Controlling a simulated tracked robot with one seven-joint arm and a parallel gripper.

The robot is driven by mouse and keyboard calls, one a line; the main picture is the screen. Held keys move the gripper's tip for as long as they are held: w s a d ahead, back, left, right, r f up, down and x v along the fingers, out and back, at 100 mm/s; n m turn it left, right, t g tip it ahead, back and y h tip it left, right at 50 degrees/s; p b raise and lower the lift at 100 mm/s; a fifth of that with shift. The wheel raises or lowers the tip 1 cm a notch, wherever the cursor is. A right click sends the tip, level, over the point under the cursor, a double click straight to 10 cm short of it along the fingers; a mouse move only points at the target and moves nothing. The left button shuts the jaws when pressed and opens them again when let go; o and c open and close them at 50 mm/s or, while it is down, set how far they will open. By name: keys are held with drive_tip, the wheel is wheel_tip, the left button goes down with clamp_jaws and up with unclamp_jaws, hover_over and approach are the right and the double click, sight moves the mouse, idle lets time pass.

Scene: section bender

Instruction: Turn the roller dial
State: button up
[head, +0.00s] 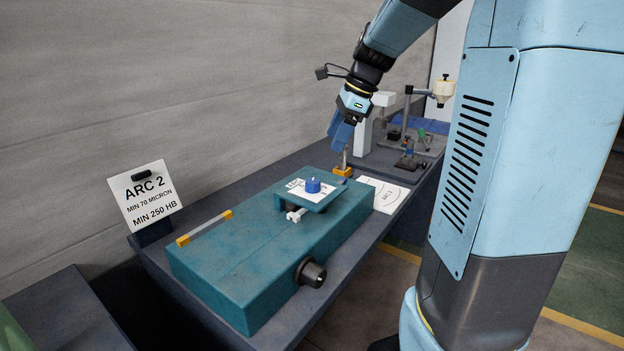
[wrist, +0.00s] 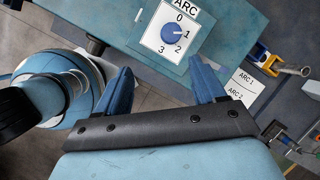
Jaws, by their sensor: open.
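The roller dial (head: 313,186) is a blue round knob on a white plate, set on a raised part of the teal bender (head: 225,265). In the wrist view the dial (wrist: 172,33) sits on its plate marked ARC with 0, 1, 2 and 3. A light mark on the knob seems to point toward 1. My gripper (head: 341,132) is above and behind the dial in the head view, clear of it. In the wrist view its blue fingers (wrist: 160,66) are spread apart and empty, with the dial beyond the fingertips.
A sign (head: 149,196) reads ARC 2, MIN 70 MICRON, MIN 250 HB. A white card (head: 384,195) lies on the bench beside the bender. A black knob (head: 311,273) juts from the bender's front. A yellow-based post (head: 343,168) and bench instruments (head: 408,160) stand behind.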

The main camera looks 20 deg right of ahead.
sight(314, 181)
drive_tip(key=w+a+f, duration=0.1)
drive_tip(key=f, duration=0.3)
drive_tip(key=w+a+f+m, duration=0.1)
drive_tip(key=w+f, duration=0.1)
drive_tip(key=f, duration=0.3)
drive_tip(key=w+a+f+m, duration=0.1)
drive_tip(key=a+f, duration=0.1)
drive_tip(key=f, duration=0.2)
drive_tip(key=shift+w+f, duration=0.35)
drive_tip(key=shift+c, duration=0.4)
